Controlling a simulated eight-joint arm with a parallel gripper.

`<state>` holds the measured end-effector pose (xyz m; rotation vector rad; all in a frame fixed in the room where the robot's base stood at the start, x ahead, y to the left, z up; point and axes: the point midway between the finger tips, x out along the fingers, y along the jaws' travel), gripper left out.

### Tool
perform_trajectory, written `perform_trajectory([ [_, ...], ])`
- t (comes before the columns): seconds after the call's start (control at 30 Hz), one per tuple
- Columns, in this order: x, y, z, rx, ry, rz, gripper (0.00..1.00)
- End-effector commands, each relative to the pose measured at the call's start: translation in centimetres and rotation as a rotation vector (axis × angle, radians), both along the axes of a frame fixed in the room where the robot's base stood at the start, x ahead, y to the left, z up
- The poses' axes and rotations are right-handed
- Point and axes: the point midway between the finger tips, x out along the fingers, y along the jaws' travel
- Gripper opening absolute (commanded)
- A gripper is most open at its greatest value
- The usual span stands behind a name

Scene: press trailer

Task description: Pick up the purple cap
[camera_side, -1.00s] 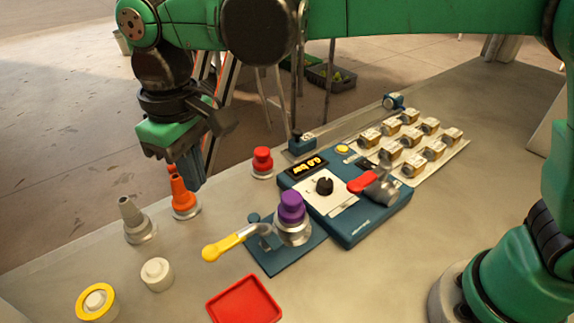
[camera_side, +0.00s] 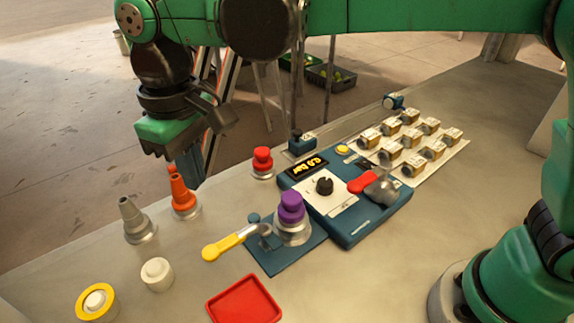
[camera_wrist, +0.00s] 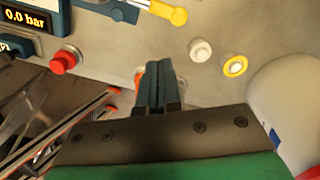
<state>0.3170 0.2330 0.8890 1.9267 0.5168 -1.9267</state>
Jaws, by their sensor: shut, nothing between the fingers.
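The purple cap (camera_side: 291,207) sits upright on a round metal fitting on a small blue base plate (camera_side: 290,255), beside a yellow-handled lever (camera_side: 223,246). My gripper (camera_side: 191,180) is shut and empty. In the side view it hangs to the left of the purple cap and higher, behind the orange cone-shaped piece (camera_side: 182,195). In the wrist view the closed fingers (camera_wrist: 160,66) point away over the table and cover most of the orange piece. I cannot make out the purple cap in the wrist view.
A blue panel (camera_side: 385,218) with a dial, a red-handled lever and a "0.0 bar" display stands right of the cap. Nearby are a red button piece (camera_side: 263,163), a grey cone (camera_side: 136,221), a white knob (camera_side: 157,274), a yellow ring (camera_side: 97,301) and a red tray (camera_side: 245,301).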

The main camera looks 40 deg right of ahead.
Motion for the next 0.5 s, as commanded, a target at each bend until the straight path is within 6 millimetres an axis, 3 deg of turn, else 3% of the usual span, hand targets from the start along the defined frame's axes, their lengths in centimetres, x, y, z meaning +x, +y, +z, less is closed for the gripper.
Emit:
perform_trajectory([
  [0.3,0.0,0.0,0.0,0.0,0.0,0.0,0.0],
  [0.37,0.0,0.0,0.0,0.0,0.0,0.0,0.14],
  [0.5,0.0,0.0,0.0,0.0,0.0,0.0,0.54],
])
